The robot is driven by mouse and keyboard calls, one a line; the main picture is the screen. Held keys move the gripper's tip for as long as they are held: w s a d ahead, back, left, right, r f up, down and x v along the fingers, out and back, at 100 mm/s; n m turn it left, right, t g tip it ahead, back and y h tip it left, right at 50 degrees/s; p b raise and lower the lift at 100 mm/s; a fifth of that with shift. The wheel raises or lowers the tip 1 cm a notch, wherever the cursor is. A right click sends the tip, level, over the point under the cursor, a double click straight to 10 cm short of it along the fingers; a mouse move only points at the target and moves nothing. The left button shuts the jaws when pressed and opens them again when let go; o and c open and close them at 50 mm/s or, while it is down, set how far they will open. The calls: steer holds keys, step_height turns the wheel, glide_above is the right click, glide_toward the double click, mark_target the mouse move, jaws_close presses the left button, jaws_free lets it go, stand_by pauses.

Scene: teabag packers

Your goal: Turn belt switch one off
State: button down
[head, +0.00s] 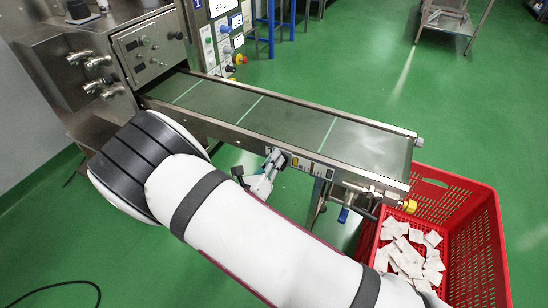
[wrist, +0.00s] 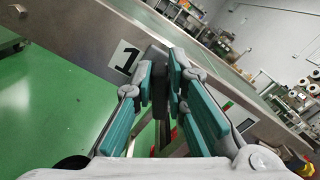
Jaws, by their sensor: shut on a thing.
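The steel side rail of the conveyor carries a white label with a black "1" (wrist: 125,58) in the wrist view. Just right of it, a dark switch handle (wrist: 160,86) stands between the teal-padded fingers of my gripper (wrist: 168,74). The fingers are closed on this handle and hide part of it. In the head view my gripper (head: 267,173) is at the near side rail of the belt (head: 240,108), left of a small panel with yellow markings (head: 308,165). The switch itself is hidden there by my gripper, and its exact setting cannot be told.
A red crate (head: 482,235) with several white teabag packets (head: 408,250) stands under the belt's right end. A blue-handled part (head: 344,214) hangs below the rail there. A steel machine with knobs (head: 150,45) stands at the belt's left end.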

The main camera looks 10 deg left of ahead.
steer(key=n, duration=0.3)
steer(key=f+n+p, duration=0.1)
steer(key=n, duration=0.3)
steer(key=a+f+n+p, duration=0.1)
steer(key=n, duration=0.3)
steer(key=shift+w, duration=0.1)
steer(key=shift+n, duration=0.3)
stand_by(0.3)
steer(key=c, duration=1.6)
jaws_free()
steer(key=v, duration=1.2)
steer(key=shift+r, duration=0.1)
